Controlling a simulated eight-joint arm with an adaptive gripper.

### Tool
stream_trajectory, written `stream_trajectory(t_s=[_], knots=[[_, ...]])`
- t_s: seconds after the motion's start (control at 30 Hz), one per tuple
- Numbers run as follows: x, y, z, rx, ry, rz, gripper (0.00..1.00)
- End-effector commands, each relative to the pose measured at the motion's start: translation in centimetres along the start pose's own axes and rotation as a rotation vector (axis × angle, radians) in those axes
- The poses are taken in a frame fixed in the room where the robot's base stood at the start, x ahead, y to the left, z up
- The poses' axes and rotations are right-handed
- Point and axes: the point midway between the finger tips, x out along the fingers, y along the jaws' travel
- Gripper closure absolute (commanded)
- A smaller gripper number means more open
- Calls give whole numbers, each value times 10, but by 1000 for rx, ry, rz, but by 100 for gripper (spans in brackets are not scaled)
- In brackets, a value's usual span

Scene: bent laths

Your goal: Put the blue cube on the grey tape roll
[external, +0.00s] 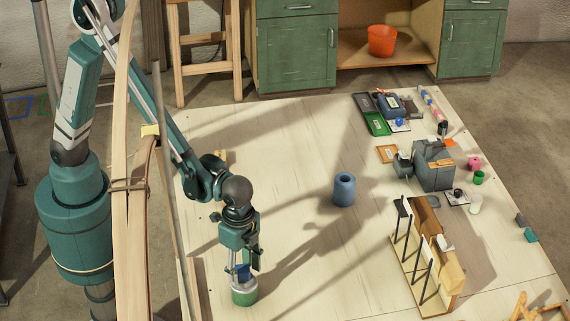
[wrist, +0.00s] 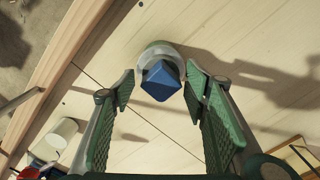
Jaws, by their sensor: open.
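The blue cube (wrist: 161,80) sits between the spread fingers of my gripper (wrist: 160,100) in the wrist view, apart from both. My gripper is open. The cube's underside is hidden, so its exact contact with the roll cannot be seen.
A blue hollow cylinder (external: 344,190) stands mid-table. A wooden rack with dark uprights (external: 425,265) and a grey block-like machine (external: 433,165) stand to the right. Bent wooden laths (external: 130,200) rise at the left. The table between my gripper and the cylinder is clear.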

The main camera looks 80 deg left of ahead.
Motion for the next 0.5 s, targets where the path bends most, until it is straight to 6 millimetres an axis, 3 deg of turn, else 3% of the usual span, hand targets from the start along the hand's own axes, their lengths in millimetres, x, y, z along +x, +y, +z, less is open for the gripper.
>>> stream_trajectory(t_s=[0.27,0.5], knots=[[-9,0,0,0,0,0,55],[-32,0,0,0,0,0,55]])
